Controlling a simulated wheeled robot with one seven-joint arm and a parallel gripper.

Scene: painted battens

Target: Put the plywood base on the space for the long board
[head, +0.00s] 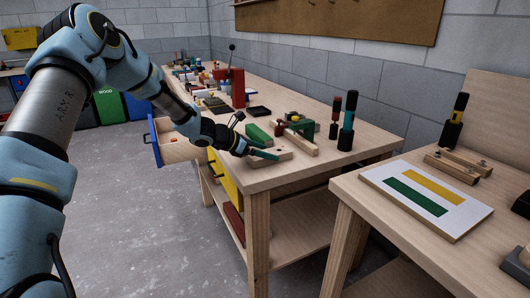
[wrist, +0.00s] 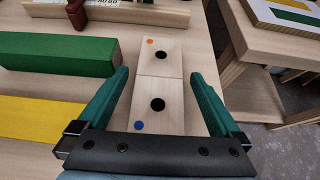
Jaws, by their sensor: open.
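The plywood base (wrist: 161,60) is a pale flat piece with two dark holes, an orange dot and a blue dot. A line crosses its middle. In the head view the base (head: 272,154) lies near the front edge of the long bench. My gripper (wrist: 160,76) is open above it, with a green finger over each side and nothing held; it also shows in the head view (head: 262,152). On the right bench, a white panel (head: 470,222) has a green rectangle (head: 416,196) and a yellow one (head: 432,187). I cannot tell which is the long board's space.
A green block (wrist: 55,54) and a yellow piece (wrist: 38,121) lie left of the base. A gap separates the benches. Two wood bars (head: 452,167) lie behind the panel.

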